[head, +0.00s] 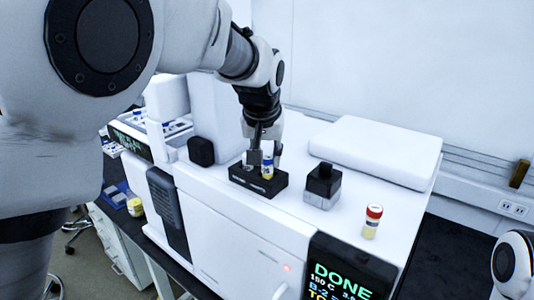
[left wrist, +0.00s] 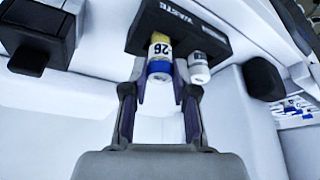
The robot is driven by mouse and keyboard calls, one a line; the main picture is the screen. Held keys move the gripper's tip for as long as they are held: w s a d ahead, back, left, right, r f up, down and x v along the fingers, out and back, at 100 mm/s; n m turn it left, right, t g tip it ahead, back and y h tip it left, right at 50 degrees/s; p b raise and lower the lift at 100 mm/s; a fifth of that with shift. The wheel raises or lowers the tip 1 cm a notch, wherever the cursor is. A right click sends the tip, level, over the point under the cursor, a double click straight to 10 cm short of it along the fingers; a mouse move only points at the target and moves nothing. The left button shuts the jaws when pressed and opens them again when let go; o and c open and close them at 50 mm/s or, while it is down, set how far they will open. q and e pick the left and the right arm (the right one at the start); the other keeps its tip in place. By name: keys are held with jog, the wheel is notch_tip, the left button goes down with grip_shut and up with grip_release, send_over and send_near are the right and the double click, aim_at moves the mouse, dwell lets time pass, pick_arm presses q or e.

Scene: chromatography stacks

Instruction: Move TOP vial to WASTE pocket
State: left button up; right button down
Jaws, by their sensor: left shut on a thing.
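The vial also shows in the head view (head: 267,168). The black rack (head: 262,188) is marked WASTE in the left wrist view (left wrist: 218,45). The vial's lower end is at the rack; I cannot tell how deep it sits. A white-capped vial (left wrist: 198,68) stands in the rack close beside it, near one finger. My right gripper is not in view.
A red-capped vial (head: 371,222) stands on the white machine top (head: 290,225). A grey and black block (head: 322,187) stands right of the rack. A raised white lid (head: 376,152) lies behind it. The screen (head: 340,283) reads DONE. A yellow vial (head: 135,206) is on the lower left bench.

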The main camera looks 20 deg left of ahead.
pick_arm(q)
jog(key=shift+f, duration=0.45)
jog(key=o, duration=1.4)
notch_tip(320, 180, up, 7)
jog(key=p, duration=0.7)
jog(key=shift+r, duration=0.1)
